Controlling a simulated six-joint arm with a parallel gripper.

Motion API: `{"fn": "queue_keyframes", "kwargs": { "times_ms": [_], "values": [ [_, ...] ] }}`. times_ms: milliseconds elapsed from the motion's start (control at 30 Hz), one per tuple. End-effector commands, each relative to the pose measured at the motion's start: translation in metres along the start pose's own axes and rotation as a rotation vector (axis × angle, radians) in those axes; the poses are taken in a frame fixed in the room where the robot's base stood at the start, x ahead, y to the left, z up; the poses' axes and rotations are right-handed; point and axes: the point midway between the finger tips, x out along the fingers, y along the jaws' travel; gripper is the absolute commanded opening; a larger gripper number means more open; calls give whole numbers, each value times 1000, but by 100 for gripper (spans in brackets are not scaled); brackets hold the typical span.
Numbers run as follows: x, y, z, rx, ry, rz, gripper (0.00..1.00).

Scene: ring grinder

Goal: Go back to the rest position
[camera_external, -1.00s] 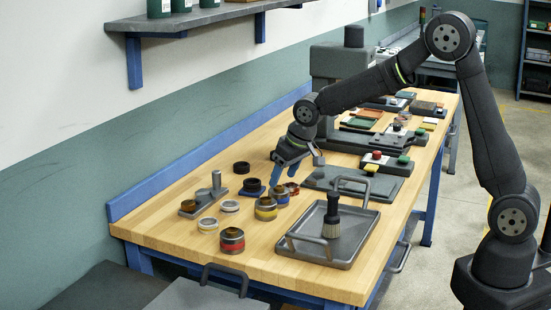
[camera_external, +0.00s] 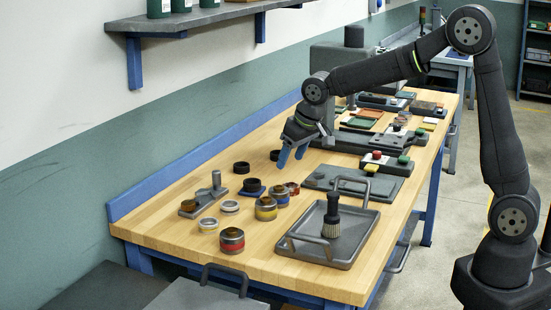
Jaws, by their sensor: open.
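My gripper (camera_external: 291,157) hangs over the wooden bench top, with its blue fingers pointing down and nothing seen between them. It is above and behind the group of small ring-shaped parts and apart from them. My arm arches from the right side of the picture over the bench.
Several banded cylinders, such as a yellow one (camera_external: 266,208) and a red one (camera_external: 231,240), stand on the bench (camera_external: 180,258). A grey tray (camera_external: 350,248) holds an upright brush (camera_external: 332,215). A machine with red and green buttons (camera_external: 377,155) stands behind. A shelf (camera_external: 200,20) is on the wall.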

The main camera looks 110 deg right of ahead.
Motion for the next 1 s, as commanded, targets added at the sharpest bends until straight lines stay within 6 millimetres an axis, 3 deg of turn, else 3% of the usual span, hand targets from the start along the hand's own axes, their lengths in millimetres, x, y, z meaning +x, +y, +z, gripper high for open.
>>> {"fn": "queue_keyframes", "kwargs": {
  "times_ms": [667,800,1000],
  "values": [
    [118,1,2,0,-3,2,61],
    [93,0,-9,1,5,0,61],
    [80,0,-13,0,1,0,61]
  ]
}}
